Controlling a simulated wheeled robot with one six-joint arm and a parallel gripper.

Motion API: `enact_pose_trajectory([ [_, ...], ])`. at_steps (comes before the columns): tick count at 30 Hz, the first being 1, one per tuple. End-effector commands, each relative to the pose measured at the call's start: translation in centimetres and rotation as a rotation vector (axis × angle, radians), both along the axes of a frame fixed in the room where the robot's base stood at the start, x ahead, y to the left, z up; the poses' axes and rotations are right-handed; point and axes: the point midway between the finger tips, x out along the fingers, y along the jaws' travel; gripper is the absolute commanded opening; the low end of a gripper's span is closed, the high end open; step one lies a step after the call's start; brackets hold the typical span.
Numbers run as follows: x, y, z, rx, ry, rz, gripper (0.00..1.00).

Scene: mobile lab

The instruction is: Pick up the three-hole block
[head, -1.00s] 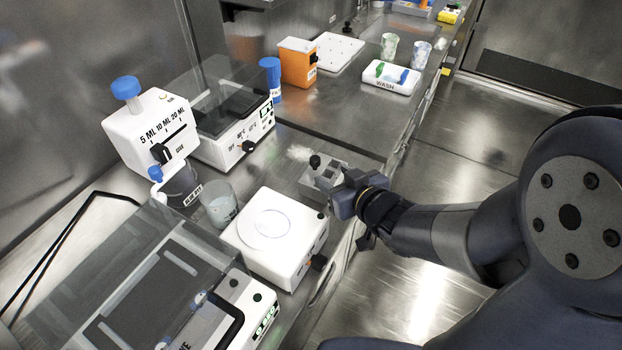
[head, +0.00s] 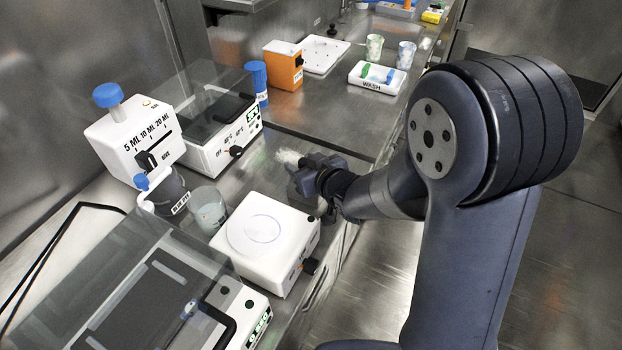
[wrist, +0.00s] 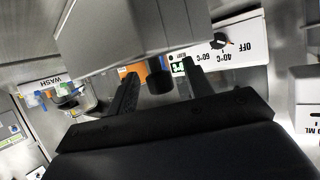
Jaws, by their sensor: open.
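The three-hole block (wrist: 125,30) is a grey block with a dark round knob (wrist: 160,76) on it. It fills the top middle of the wrist view, which is turned upside down, and its holes do not show there. My gripper (wrist: 156,88) is open, with one finger on each side of the knob; I cannot tell whether they touch it. In the head view my gripper (head: 300,176) is over the bench beyond the white box with a round plate, and it hides the block.
The white box with a round plate (head: 265,240) stands just nearer than my gripper. A glass beaker (head: 209,212) and a heater with a clear lid (head: 215,150) are to the left. A WASH rack (head: 377,78) and orange box (head: 284,66) stand farther back.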

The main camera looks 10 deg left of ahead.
Motion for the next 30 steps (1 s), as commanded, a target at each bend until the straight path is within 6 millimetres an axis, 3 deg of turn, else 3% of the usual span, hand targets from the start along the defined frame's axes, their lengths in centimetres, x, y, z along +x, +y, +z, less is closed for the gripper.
enact_pose_trajectory([
  [6, 0.02, 0.03, 0.0, 0.0, 0.0, 0.0, 0.48],
  [24, 0.0, 0.02, 0.01, 0.0, 0.0, 0.0, 0.0],
  [30, 0.0, 0.02, 0.01, 0.0, 0.0, 0.0, 0.0],
])
